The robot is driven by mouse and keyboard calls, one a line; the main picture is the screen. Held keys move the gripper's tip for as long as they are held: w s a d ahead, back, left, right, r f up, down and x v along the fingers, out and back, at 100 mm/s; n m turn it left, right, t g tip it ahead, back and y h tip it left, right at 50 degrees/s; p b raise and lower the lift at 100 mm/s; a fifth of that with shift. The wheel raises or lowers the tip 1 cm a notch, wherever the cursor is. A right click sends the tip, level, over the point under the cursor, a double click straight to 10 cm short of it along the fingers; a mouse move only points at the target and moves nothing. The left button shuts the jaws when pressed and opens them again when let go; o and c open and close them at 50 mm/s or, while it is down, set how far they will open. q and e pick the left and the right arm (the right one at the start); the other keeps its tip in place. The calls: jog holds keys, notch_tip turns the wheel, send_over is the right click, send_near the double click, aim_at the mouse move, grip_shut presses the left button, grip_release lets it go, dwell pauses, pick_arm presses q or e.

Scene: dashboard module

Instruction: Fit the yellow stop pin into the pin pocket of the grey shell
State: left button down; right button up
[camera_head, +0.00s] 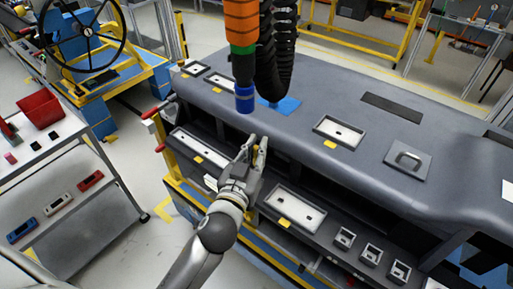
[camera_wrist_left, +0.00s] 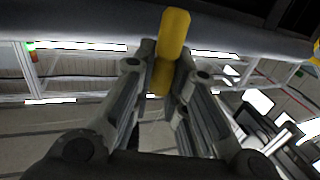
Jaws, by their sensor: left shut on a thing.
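My left gripper (camera_head: 257,146) is at the front edge of the grey shell (camera_head: 340,75), pointing up and away in the head view. In the left wrist view, its fingers (camera_wrist_left: 162,72) are shut on the yellow stop pin (camera_wrist_left: 174,35). The pin stands out past the fingertips, with its far end in front of the dark underside of a large body. I cannot tell which recess is the pin pocket. My right gripper is not in view.
A hanging tool with an orange and blue body (camera_head: 244,60) and black hose is just behind the gripper. Framed trays (camera_head: 295,208) and small square holders (camera_head: 371,253) line the front ledge. A white cart (camera_head: 60,150) with a red bin (camera_head: 40,107) stands left.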

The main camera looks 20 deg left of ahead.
pick_arm(q)
jog(key=shift+f+b, duration=2.25)
jog(key=shift+f, duration=0.3)
jog(key=shift+f+b, duration=0.3)
jog(key=shift+f, duration=0.05)
jog(key=shift+f, duration=0.15)
jog(key=shift+f, duration=0.35)
jog(key=shift+f, duration=0.1)
